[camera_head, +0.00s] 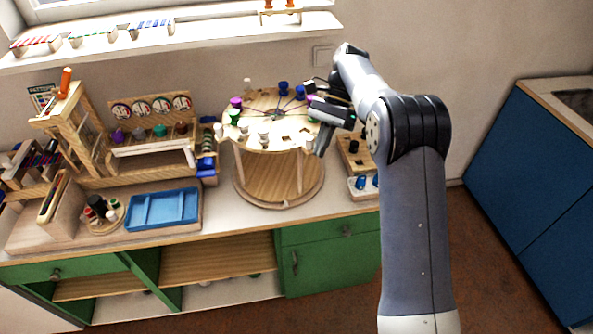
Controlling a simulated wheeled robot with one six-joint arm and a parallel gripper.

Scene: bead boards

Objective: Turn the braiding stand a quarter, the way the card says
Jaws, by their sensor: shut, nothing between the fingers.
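The braiding stand (278,185) is a round wooden base with posts carrying a round top, near the counter's middle. Weighted bobbins in purple, blue, green and white sit around the top's rim, with dark threads running to the centre. My gripper (320,149) is shut and empty at the right edge of the stand's top. I cannot tell whether it touches the stand, and it hides part of the right rim. A small card headed "PATTERNS" (42,97) stands at the far left; its marks are too small to read. No turning direction is legible.
A blue tray (162,226) lies left of the stand, beside a wooden rack (150,150) with several round picture discs. A wooden block tray (354,150) with dark and blue pieces stands close right. A window shelf (190,42) runs above. Bare counter shows in front of the stand.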

